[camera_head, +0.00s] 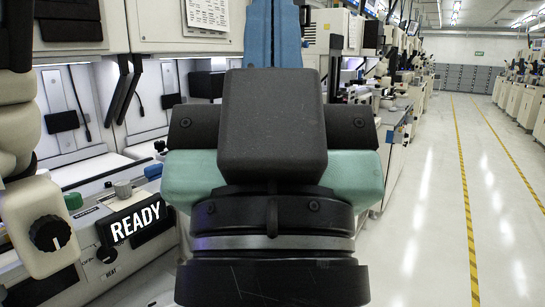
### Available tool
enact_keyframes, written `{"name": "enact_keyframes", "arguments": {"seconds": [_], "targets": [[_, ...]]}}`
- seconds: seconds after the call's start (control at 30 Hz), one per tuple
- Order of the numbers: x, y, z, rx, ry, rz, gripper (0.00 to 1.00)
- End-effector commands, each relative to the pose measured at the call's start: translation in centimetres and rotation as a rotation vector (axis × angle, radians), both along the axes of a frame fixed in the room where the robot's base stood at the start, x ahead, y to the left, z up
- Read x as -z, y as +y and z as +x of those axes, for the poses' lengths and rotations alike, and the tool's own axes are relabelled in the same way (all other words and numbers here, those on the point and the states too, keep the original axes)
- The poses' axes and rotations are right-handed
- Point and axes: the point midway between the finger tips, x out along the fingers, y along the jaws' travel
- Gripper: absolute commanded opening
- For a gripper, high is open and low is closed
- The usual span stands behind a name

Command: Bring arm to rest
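A large part of my own arm fills the middle of the head view, close to the camera. It shows a dark block, teal side pieces and a black ringed joint below. I cannot make out any gripper fingers; my gripper does not show. Nothing held by the arm is visible. The arm stands upright in front of the benches and hides part of them.
A bonder machine with a READY display (135,224) and a black knob (50,233) is close on the left. A blue upright thing (285,35) stands behind my arm. More machines line both sides. The aisle floor (425,220) with yellow lines is clear on the right.

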Motion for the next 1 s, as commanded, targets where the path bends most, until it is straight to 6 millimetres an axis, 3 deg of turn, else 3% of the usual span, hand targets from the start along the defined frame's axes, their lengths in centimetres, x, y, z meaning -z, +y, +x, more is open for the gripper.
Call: {"name": "enact_keyframes", "arguments": {"seconds": [0.03, 0.5, 0.7, 1.0], "targets": [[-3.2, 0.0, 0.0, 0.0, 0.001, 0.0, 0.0], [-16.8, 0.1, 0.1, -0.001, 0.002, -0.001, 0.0], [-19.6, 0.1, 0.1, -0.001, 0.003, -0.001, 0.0], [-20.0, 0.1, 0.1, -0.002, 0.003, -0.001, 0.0]]}}
